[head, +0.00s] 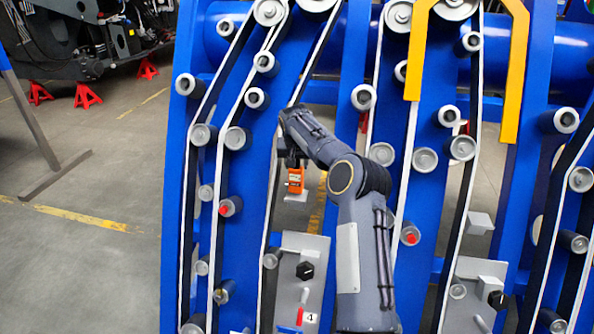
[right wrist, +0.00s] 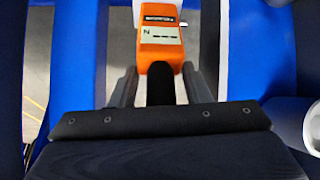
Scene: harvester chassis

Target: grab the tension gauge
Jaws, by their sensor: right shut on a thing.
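The tension gauge (head: 295,181) is a small orange block with a dark, light-marked label. In the head view it hangs just below my right gripper (head: 290,157), in front of the blue chassis. In the right wrist view the gauge (right wrist: 160,42) lies between the two grey fingers of my right gripper (right wrist: 160,88), with a pale label marked "N" facing the camera. The right gripper is shut on the gauge. A dark part below the orange body shows between the fingers. My left gripper is not in view.
The blue harvester chassis (head: 190,130) carries several grey rollers and black-and-white belts around my right arm. Yellow hooks (head: 513,80) hang at the upper right. A grey plate with a black knob (head: 305,270) sits below. Open floor (head: 75,260) lies at left.

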